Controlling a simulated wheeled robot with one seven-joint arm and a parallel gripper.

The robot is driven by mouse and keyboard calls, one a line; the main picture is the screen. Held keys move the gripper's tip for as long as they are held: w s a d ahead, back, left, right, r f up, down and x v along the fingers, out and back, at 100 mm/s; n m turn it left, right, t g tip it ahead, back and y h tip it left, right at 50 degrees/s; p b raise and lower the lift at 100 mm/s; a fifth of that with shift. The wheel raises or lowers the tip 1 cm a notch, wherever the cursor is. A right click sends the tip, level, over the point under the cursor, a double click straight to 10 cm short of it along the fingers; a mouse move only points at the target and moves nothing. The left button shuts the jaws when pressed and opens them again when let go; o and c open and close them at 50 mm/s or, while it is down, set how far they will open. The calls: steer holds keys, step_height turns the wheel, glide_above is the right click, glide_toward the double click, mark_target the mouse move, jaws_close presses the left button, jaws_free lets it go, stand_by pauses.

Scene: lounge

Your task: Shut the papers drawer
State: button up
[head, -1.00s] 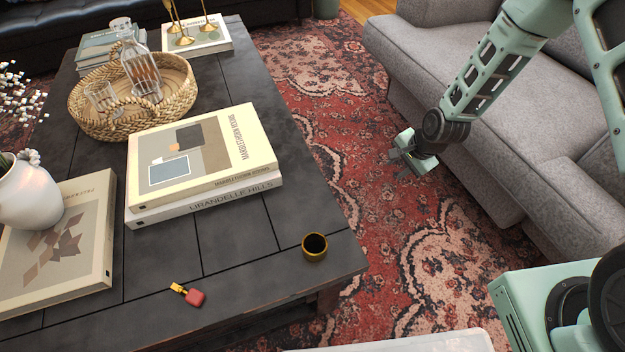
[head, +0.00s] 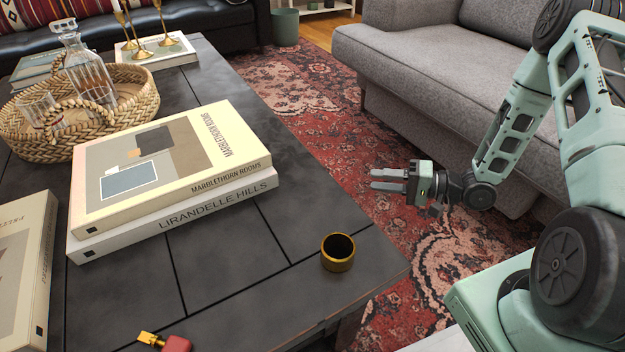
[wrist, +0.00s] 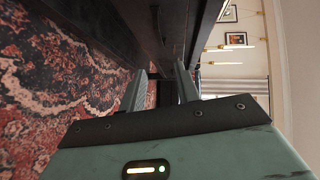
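My gripper (head: 376,179) is in the head view, over the rug to the right of the dark coffee table (head: 245,300). Its two fingers point left toward the table, with clear space between. In the wrist view the fingers of my gripper (wrist: 160,90) stand apart with nothing held between them. The picture there is turned sideways, and the table's dark side (wrist: 120,22) runs ahead of the fingers. I cannot make out the papers drawer for certain; the table's side is hidden in the head view.
On the table are two stacked books (head: 225,165), a gold-rimmed dark cup (head: 338,255) near the corner, a woven tray (head: 120,118) and a red-and-gold item (head: 165,342). A grey sofa (head: 420,60) stands to the right. Open rug (head: 330,130) lies between.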

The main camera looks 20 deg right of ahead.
steer(key=b+x, duration=0.7)
steer(key=x, duration=0.9)
steer(key=shift+c, duration=0.3)
